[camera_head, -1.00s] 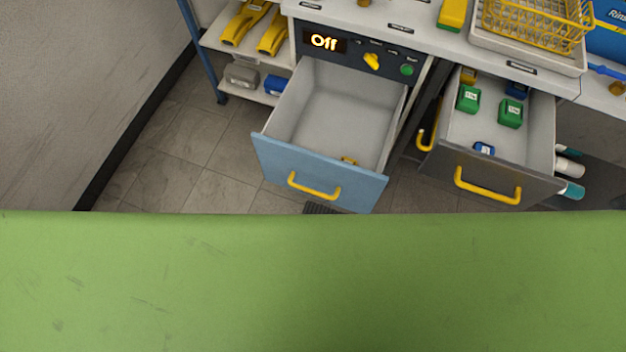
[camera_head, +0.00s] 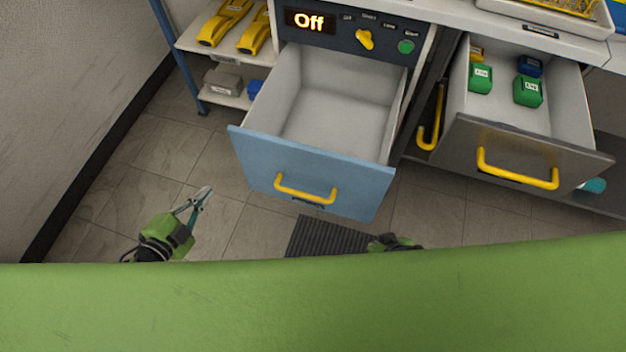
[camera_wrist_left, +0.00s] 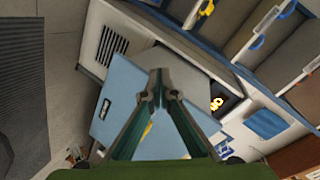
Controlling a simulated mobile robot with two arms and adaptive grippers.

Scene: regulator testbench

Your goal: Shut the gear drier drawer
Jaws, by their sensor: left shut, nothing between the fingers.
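The gear drier drawer (camera_head: 310,179) has a blue front and a yellow handle (camera_head: 305,190). It stands pulled out below a dark panel with a lit "Off" display (camera_head: 310,21); its visible inside looks empty. My left gripper (camera_head: 207,190) is shut and empty, to the left of the drawer front and apart from it in the head view. In the left wrist view its fingertips (camera_wrist_left: 158,75) meet in front of the blue drawer front (camera_wrist_left: 122,82) and hide part of it. A green and dark part of my right gripper (camera_head: 395,242) shows below the drawer; its fingers are unclear.
A grey drawer (camera_head: 525,155) at the right is also open, with green and blue blocks inside. A shelf (camera_head: 225,97) with yellow tools stands at the left. A dark ribbed mat (camera_head: 330,236) lies on the floor below the blue drawer. Floor at the left is clear.

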